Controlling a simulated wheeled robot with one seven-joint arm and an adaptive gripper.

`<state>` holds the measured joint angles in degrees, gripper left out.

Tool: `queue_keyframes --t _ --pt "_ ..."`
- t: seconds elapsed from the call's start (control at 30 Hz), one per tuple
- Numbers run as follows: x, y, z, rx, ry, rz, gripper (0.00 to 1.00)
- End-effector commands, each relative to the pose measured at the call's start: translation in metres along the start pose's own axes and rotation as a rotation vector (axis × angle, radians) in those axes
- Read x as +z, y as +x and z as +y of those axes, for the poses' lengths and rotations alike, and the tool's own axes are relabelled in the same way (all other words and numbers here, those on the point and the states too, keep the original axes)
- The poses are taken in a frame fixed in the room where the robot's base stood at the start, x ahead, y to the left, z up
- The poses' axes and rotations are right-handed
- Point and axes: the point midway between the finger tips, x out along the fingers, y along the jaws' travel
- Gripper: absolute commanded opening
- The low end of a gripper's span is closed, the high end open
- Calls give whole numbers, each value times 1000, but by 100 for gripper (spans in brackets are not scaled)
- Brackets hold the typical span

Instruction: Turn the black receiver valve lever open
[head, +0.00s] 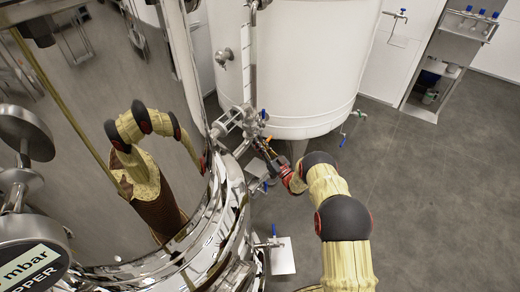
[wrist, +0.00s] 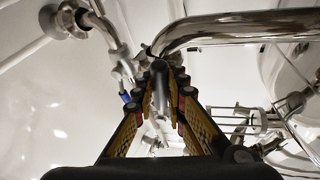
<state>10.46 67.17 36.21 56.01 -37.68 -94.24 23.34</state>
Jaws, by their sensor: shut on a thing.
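My gripper (head: 268,150) reaches in at the pipework between the polished steel tank and the white tank in the head view. In the wrist view, its two yellow-and-black fingers converge at the fingertips (wrist: 163,82). They are shut on a narrow dark grey bar, which looks like the receiver valve lever (wrist: 159,90). The lever is seen nearly end-on, so I cannot tell its angle. In the head view the gripper and pipework hide it. The valve body behind the fingertips is mostly hidden.
The polished steel tank (head: 95,85) stands close on the left, the white tank (head: 290,65) behind. A thick shiny pipe (wrist: 235,28) crosses just above the fingertips. A blue-handled valve (head: 263,114) is close to the gripper; another (head: 273,230) is lower. Floor on the right is clear.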

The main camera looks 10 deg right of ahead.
Motion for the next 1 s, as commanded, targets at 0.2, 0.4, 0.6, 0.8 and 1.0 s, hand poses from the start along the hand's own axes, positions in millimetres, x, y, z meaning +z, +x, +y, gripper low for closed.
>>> queue_keyframes --t 0.2,0.4,0.6,0.8,1.0 --pt "4 5 13 -37 -101 19 0" --pt "3 9 17 -58 -151 30 0" --pt "3 9 18 -64 -166 33 0" --pt "3 9 18 -64 -166 33 0" --pt "2 10 18 -64 -166 34 17"
